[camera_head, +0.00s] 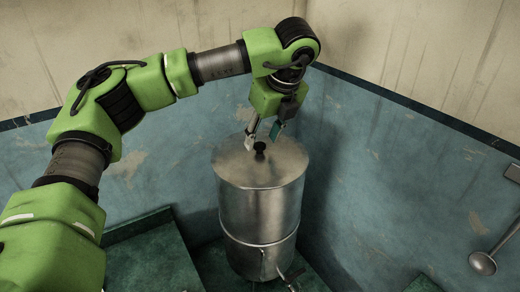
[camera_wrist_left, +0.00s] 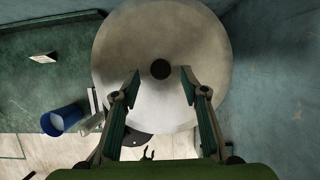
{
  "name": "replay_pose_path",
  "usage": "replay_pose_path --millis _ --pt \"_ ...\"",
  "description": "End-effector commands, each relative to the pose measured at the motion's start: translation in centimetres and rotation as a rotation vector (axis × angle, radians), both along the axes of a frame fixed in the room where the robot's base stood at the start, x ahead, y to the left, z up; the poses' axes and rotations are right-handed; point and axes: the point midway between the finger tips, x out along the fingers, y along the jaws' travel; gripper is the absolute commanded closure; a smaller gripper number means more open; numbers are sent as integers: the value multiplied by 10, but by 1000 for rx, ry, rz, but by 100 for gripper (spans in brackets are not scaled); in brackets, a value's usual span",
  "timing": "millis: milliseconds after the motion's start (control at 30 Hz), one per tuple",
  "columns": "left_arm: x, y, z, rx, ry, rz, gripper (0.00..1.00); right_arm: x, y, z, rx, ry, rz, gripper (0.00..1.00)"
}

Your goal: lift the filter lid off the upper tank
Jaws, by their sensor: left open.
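The steel water filter's upper tank (camera_head: 262,207) stands upright in the corner, closed by a round metal lid (camera_head: 228,172) with a small black knob (camera_head: 260,147) at its centre. The lid also fills the upper middle of the left wrist view (camera_wrist_left: 125,50), its black knob (camera_wrist_left: 160,69) just beyond the fingertips. My left gripper (camera_head: 262,140) is open, above the lid and close to the knob, with its fingers pointing down. In the left wrist view its two fingers (camera_wrist_left: 160,86) are apart with nothing between them. My right gripper is not in view.
Blue walls meet close behind the tank. A ladle (camera_head: 484,262) hangs on the right wall. Green surfaces (camera_head: 150,260) lie low to the left of the tank. A tap (camera_head: 290,278) sticks out low at its front. A blue cup (camera_wrist_left: 62,119) shows in the left wrist view.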

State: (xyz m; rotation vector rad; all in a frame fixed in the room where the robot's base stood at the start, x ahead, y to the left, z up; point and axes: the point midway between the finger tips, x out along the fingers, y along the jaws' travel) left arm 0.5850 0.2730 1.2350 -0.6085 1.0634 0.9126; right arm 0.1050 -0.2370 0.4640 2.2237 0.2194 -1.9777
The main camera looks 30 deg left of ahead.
Motion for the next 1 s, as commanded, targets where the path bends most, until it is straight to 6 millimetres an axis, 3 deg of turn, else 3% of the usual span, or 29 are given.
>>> replay_pose_path --millis 33,200,433,600,1000 --pt "1 3 -3 0 5 1 59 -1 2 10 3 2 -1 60" --pt "5 8 -20 -1 1 -1 59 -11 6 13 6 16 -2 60" --pt "5 8 -23 0 0 -1 59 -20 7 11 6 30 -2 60" --pt "5 8 -22 0 0 -1 100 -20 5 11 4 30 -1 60" --pt "6 8 -19 -1 -2 0 100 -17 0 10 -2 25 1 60"
